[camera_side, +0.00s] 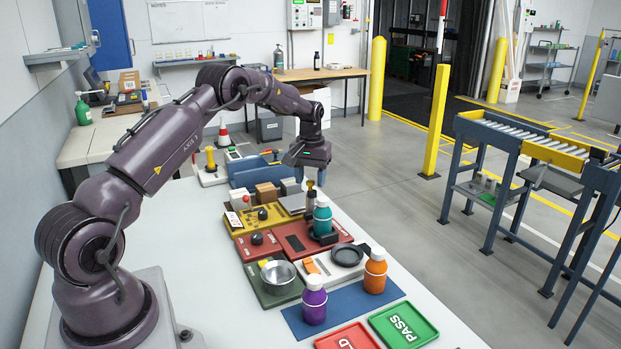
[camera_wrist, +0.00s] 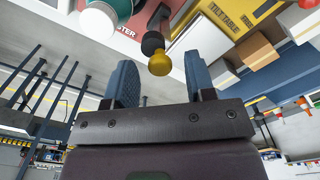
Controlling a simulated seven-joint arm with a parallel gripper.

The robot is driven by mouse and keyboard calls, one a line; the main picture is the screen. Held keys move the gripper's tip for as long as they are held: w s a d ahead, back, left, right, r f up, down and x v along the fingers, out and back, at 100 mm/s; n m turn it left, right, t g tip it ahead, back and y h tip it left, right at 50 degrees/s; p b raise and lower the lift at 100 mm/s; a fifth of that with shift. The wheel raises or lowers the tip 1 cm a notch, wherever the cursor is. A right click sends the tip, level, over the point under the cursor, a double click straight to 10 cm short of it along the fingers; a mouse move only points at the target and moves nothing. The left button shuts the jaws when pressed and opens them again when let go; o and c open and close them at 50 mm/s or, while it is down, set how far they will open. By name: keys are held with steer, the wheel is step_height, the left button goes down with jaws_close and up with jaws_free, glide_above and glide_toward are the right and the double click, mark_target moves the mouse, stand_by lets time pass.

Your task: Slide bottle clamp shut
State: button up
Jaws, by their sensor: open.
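A teal bottle (camera_side: 322,219) with a white cap stands upright on a red plate (camera_side: 291,236), a dark clamp-like part (camera_side: 327,238) at its base. In the wrist view the bottle (camera_wrist: 105,16) shows at the top left. A yellow knob (camera_wrist: 160,65) on a dark post shows beside it; in the side view the knob (camera_side: 310,184) is just behind the bottle. My gripper (camera_side: 308,174) is above the knob, pointing down. In the wrist view my gripper (camera_wrist: 161,70) is open, its blue fingers either side of the knob. Whether the clamp is open cannot be told.
A yellow tilt-table plate (camera_side: 268,216) and small boxes (camera_side: 267,191) lie behind. A purple bottle (camera_side: 314,302), an orange bottle (camera_side: 375,272), a metal bowl (camera_side: 278,272) and red and green trays (camera_side: 404,325) stand nearer. The left tabletop is clear.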

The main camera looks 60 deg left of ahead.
steer(key=shift+f, duration=0.1)
jaws_close()
steer(key=shift+d, duration=1.65)
steer(key=shift+c, duration=0.5)
jaws_free()
steer(key=shift+o, duration=0.5)
steer(key=shift+a, duration=0.1)
step_height(320, 180, up, 13)
